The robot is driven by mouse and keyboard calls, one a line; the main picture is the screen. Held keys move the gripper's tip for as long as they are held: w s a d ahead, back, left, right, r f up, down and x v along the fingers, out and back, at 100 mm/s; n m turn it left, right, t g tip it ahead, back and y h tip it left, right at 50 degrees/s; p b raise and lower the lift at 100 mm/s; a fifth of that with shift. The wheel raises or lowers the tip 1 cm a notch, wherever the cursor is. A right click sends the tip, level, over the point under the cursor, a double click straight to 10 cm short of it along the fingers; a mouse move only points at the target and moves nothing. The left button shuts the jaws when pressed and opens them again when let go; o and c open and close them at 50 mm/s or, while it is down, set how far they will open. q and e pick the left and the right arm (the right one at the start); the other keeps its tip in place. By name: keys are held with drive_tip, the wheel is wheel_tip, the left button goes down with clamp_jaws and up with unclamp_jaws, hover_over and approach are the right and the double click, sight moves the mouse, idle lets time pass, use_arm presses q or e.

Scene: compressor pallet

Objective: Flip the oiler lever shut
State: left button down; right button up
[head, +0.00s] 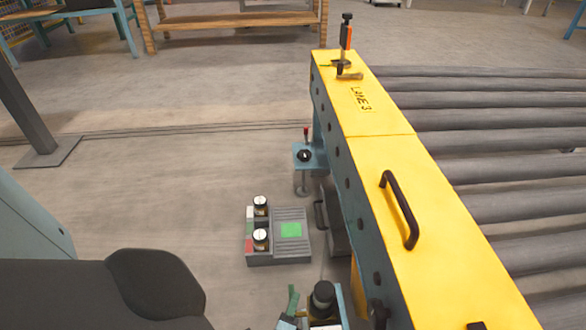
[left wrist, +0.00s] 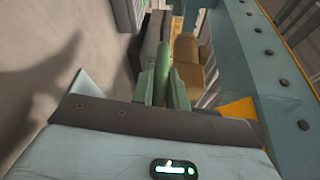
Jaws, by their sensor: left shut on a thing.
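My left gripper (head: 289,308) shows only in part at the bottom edge of the head view. In the left wrist view its green fingers (left wrist: 164,88) are shut on a narrow green bar (left wrist: 165,58). The bar looks like the oiler lever, but I cannot tell for sure. A black-capped fitting (head: 323,297) on a teal bracket stands just right of the gripper in the head view, partly cut off by the frame. It may be the oiler. Whether the lever is up or down cannot be seen. My right gripper is not in view.
A yellow conveyor rail (head: 385,150) with a black handle (head: 400,210) runs along the right, beside grey rollers (head: 480,143). A teal bracket (head: 310,156) with a red-tipped lever (head: 306,135) sits beside it.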

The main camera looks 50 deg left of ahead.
use_arm(q)
drive_tip(key=shift+a+r, duration=0.1)
idle(0.7)
drive_tip(key=c, duration=1.4)
unclamp_jaws()
drive_tip(key=shift+p+v, duration=0.9)
drive_tip(key=shift+v, duration=3)
drive_tip(key=shift+w, duration=0.1)
